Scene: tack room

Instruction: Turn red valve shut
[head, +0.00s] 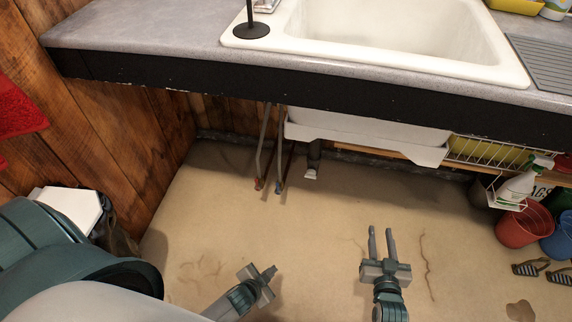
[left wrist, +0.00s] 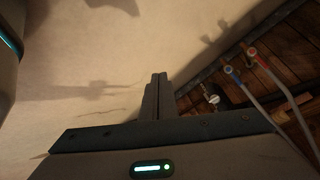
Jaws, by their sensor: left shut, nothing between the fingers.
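The red valve (head: 258,183) is a small red handle at the lower end of a grey pipe under the counter. A blue valve (head: 278,190) sits close on its right. In the left wrist view the red valve (left wrist: 252,52) is at the upper right, beside the blue valve (left wrist: 229,70). My left gripper (head: 270,271) is shut and empty, in front of the valves and well apart from them. Its closed fingers also show in the left wrist view (left wrist: 158,85). My right gripper (head: 380,234) is open and empty, farther right. The exact turn of the red handle is too small to tell.
The counter edge (head: 300,99) and the white sink (head: 400,45) overhang the valves. A dark drain pipe (head: 313,155) hangs to their right. The floor in front is mostly clear.

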